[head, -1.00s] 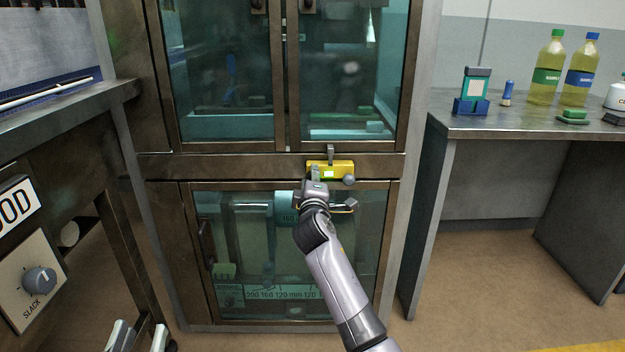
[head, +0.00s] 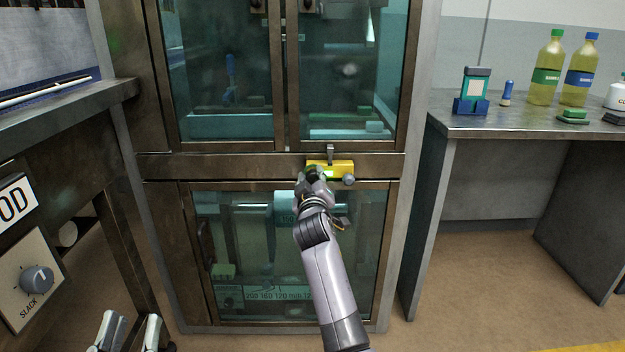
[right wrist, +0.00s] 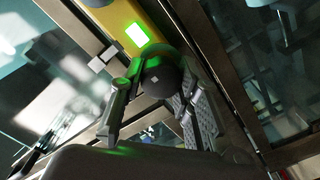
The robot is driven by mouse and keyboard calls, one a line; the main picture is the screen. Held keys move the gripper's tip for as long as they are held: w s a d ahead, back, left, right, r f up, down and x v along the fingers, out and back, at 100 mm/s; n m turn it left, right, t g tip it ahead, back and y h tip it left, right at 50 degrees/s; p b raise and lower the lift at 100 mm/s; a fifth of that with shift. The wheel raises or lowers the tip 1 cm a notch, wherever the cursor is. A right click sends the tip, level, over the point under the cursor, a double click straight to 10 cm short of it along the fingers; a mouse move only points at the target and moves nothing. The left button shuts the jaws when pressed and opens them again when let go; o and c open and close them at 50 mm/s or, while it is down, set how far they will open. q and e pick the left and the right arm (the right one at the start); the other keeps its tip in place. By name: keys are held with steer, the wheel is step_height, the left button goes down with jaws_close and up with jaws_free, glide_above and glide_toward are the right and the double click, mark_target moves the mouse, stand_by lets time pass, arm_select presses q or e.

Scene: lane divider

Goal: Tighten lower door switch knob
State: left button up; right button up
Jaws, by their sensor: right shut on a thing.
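The yellow switch box (head: 343,165) sits on the crossbar above the lower glass door (head: 255,262). My right gripper (head: 315,177) is at the box's lower left in the head view and hides that part. In the right wrist view its fingers (right wrist: 158,100) are shut on a dark round knob (right wrist: 162,75), beside a lit green light (right wrist: 137,36) on the yellow box. In the head view a grey round piece (head: 348,180) at the box's lower right shows clear of the gripper. My left gripper (head: 130,328) is low at the bottom left, its fingers apart and empty.
A metal latch (head: 330,152) stands just above the box. A bench (head: 500,125) with bottles (head: 546,75) is at the right. A worktable (head: 60,115) and a panel with a SLACK dial (head: 37,279) are at the left. The floor between is clear.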

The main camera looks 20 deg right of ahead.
mark_target(312, 172)
steer(key=shift+f, duration=0.35)
steer(key=o, duration=0.8)
steer(key=shift+s, duration=0.1)
steer(key=o, duration=0.4)
steer(key=shift+r, duration=0.2)
steer(key=shift+r, duration=0.1)
step_height(312, 172, up, 10)
